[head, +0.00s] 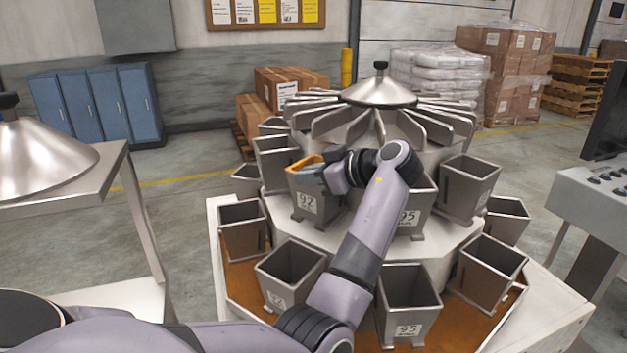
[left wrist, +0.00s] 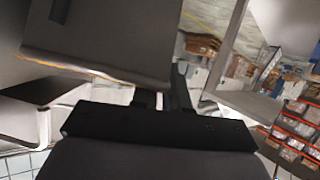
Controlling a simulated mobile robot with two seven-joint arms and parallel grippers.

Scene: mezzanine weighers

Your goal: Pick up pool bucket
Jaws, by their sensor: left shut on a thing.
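A grey metal bucket labelled 92 (head: 306,203) stands in the upper ring of the weigher, and its rim shows orange at the top. My left arm reaches across from the front, and my left gripper (head: 318,172) is shut at this bucket's upper edge, seemingly on its wall. In the left wrist view a large grey bucket wall (left wrist: 100,40) with an orange-lit edge fills the upper left, close against the dark gripper body. The fingertips are mostly hidden. I cannot tell whether the bucket is lifted. My right gripper is not in view.
Other upper buckets stand close by, including one labelled 95 (head: 411,215) partly behind my arm. Lower buckets (head: 291,274) and (head: 408,300) one labelled 95 stand in front. Radial metal chutes (head: 330,122) lie behind. A steel cone stand (head: 60,165) is at left, a control panel (head: 600,190) at right.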

